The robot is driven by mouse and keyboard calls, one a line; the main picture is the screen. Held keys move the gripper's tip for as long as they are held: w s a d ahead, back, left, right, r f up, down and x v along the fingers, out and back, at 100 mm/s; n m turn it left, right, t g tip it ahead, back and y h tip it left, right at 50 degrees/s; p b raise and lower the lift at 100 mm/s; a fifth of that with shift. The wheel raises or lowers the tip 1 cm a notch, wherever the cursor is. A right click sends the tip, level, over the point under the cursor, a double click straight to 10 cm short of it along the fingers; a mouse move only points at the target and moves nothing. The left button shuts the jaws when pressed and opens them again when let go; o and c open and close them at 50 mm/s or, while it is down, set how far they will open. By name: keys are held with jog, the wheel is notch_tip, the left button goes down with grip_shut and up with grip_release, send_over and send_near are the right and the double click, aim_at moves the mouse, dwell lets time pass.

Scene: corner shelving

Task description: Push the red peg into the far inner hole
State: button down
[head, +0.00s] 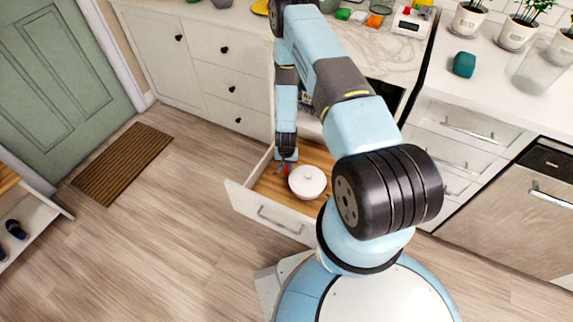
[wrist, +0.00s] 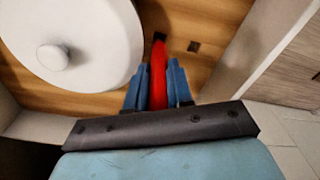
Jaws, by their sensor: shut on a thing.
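In the wrist view the red peg (wrist: 158,85) stands between the two blue fingers of my gripper (wrist: 157,88). The gripper is shut on it. The peg's far end is at or just beside a dark hole (wrist: 159,37) in the wooden drawer floor. I cannot tell whether the tip is inside. A second dark square hole (wrist: 193,46) lies to its right, clear of the peg. In the head view my gripper (head: 286,164) points down into the open drawer (head: 262,213), with a little of the red peg (head: 286,171) showing. Which hole is the far inner one is unclear.
A white lidded pot (wrist: 75,40) stands in the drawer close to the left of my fingers; it also shows in the head view (head: 308,182). The drawer wall (wrist: 262,45) rises on the right in the wrist view. The counter (head: 385,50) above holds small items.

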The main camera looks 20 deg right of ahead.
jog(key=shift+m, duration=0.3)
dwell(1.1)
jog(key=shift+f, duration=1.35)
jog(key=c, duration=0.9)
grip_release()
jog(key=r, duration=0.9)
jog(key=s+r, duration=0.1)
jog(key=r, duration=0.3)
jog(key=shift+a+r, duration=0.25)
jog(key=shift+r, duration=0.05)
jog(key=shift+w, duration=0.1)
